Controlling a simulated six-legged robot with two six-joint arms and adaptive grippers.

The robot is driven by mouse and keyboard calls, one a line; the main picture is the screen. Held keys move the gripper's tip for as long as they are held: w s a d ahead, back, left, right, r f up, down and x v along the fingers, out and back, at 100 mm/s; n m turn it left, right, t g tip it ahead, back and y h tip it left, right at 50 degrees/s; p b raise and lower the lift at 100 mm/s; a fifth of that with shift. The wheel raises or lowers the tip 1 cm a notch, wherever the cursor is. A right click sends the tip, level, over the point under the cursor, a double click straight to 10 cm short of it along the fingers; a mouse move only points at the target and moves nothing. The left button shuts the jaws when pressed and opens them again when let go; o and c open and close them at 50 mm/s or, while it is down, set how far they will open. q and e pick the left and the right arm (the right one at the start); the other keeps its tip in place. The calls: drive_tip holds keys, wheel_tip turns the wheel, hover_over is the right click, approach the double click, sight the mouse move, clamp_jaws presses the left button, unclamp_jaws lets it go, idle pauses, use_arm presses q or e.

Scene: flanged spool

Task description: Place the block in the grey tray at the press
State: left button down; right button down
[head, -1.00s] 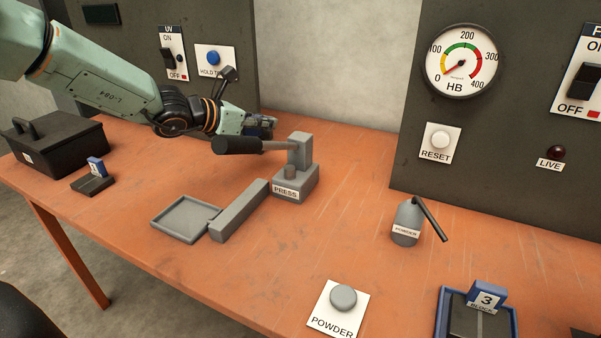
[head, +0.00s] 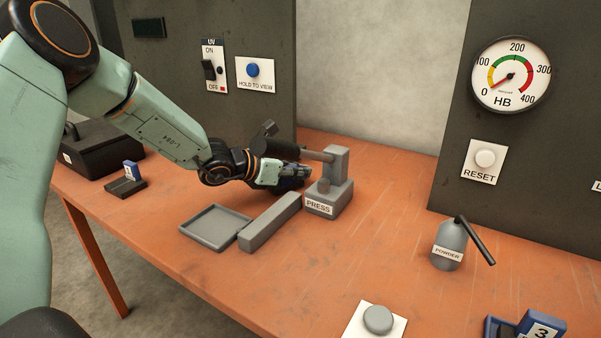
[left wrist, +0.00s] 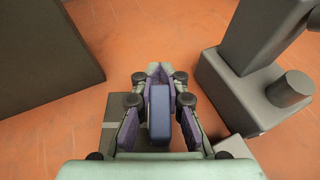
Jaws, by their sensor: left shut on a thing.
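My left gripper (head: 296,175) is just left of the press (head: 328,192), in front of its lever. In the left wrist view, the left gripper (left wrist: 166,82) is shut on the blue upright part of a block (left wrist: 160,112). Grey surfaces show beneath it, and I cannot tell how much of them is the block. In the head view the held block is hidden by the gripper. The shallow grey tray (head: 206,234) lies on the table left of the press and looks empty. My right gripper is not in view.
A grey bar (head: 270,222) lies between tray and press. A powder bottle (head: 449,245) stands to the right. A blue-tagged block (head: 131,172) and a black case (head: 100,152) are at left. A blue holder with block 3 (head: 538,328) is at lower right.

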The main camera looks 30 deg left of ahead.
use_arm(q)
drive_tip(key=c, duration=1.9)
unclamp_jaws()
drive_tip(key=shift+f, duration=0.2)
drive_tip(key=o, duration=0.5)
drive_tip(key=shift+w, duration=0.1)
